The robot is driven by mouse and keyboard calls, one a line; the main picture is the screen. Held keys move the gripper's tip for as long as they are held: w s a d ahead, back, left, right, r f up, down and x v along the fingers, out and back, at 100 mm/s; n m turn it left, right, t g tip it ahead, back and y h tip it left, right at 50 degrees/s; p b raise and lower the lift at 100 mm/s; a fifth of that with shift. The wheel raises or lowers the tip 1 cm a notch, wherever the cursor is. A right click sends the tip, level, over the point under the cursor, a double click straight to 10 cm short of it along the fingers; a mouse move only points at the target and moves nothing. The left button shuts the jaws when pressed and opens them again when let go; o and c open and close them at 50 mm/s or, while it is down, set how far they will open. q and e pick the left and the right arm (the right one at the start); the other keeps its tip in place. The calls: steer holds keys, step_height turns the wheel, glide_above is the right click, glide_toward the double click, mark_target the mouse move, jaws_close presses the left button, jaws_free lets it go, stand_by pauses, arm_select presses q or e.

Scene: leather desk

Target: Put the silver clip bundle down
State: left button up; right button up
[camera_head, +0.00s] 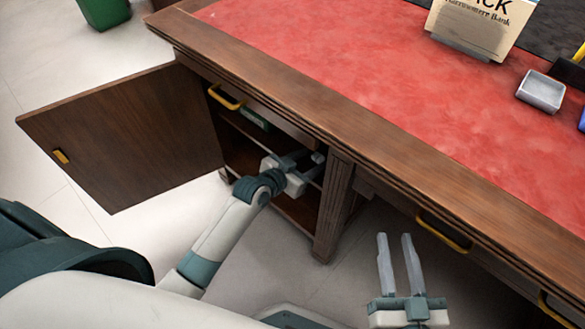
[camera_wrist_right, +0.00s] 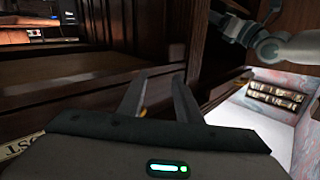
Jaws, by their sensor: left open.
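I cannot make out the silver clip bundle in either view. My left gripper (camera_head: 304,163) is open and reaches into the open cabinet (camera_head: 238,155) of the wooden desk. The cabinet's interior is dark, and my gripper and the desk's edge hide part of it. My right gripper (camera_head: 399,247) is open and empty, in front of the desk near a drawer with a yellow handle (camera_head: 443,234). Its two fingers also show apart in the right wrist view (camera_wrist_right: 156,92).
The cabinet door (camera_head: 125,137) stands swung open to the left. A drawer with a yellow handle (camera_head: 225,97) is above the opening. On the red desktop (camera_head: 340,70) are a sign (camera_head: 480,22) and a grey tray (camera_head: 541,92). A green bin (camera_head: 104,12) stands behind.

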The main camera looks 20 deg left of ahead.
arm_select(q)
steer(key=p+v, duration=0.1)
steer(key=v, duration=0.8)
steer(key=shift+p, duration=0.35)
arm_select(e)
step_height(320, 180, down, 6)
steer(key=s+d+g+h, duration=0.1)
steer(key=g, duration=0.3)
steer(key=shift+s+d+f, duration=0.2)
steer(key=shift+d, duration=0.2)
arm_select(q)
steer(key=shift+s+r, duration=0.1)
steer(key=shift+s, duration=0.1)
steer(key=s+d+r, duration=0.2)
steer(key=s+d, duration=0.3)
steer(key=s, duration=0.3)
steer(key=s+d+r+n, duration=0.1)
steer(key=s+d, duration=0.3)
steer(key=s, duration=0.5)
steer(key=shift+s+d+r, duration=0.15)
steer(key=shift+d+r, duration=0.25)
steer(key=shift+r, duration=0.45)
steer(key=shift+f+g, duration=0.15)
steer(key=shift+g, duration=0.15)
